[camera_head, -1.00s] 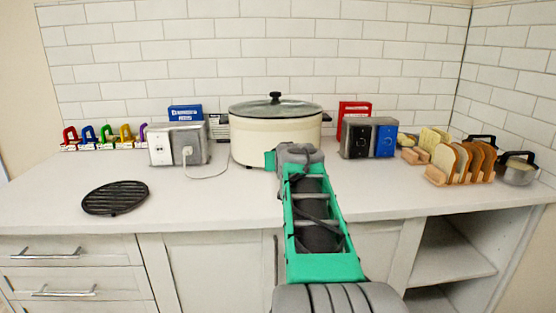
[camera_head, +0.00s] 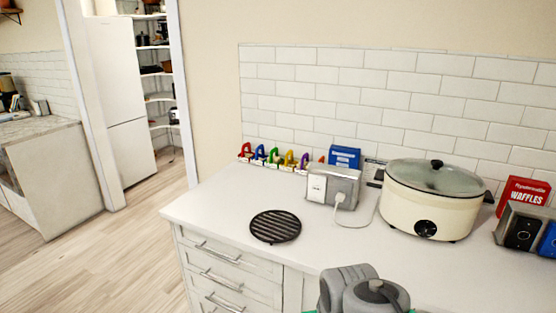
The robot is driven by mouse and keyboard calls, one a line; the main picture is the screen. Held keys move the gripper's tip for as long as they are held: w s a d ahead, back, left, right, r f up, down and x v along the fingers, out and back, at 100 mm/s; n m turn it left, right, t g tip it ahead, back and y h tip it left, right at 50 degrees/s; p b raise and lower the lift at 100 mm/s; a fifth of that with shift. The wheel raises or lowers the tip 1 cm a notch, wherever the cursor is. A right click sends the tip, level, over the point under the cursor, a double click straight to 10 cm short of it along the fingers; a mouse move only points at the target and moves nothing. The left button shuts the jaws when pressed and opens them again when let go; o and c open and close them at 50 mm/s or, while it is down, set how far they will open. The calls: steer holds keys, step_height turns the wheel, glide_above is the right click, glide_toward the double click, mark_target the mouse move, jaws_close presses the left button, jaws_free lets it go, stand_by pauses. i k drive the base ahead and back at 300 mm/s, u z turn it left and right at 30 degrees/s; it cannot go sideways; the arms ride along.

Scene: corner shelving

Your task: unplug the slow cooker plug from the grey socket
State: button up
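The slow cooker (camera_head: 425,213) is cream with a glass lid and stands on the counter at the right. Its white cord runs left to a white plug (camera_head: 340,198), which sits in the right half of the grey socket box (camera_head: 332,186). The left half of the box has a white outlet face with nothing in it. Part of my grey arm shows at the bottom edge, in front of the counter. My gripper's fingers are not visible.
A black round trivet (camera_head: 276,226) lies left of the socket on the counter (camera_head: 215,205). Several coloured clips (camera_head: 273,156) and a blue box (camera_head: 344,157) stand behind. A red waffles box (camera_head: 521,200) and another grey socket box (camera_head: 522,228) are at the right. Open floor lies left.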

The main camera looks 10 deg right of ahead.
mark_target(339, 197)
steer(key=z, duration=1.6)
steer(key=i, duration=0.55)
steer(key=u, duration=3.15)
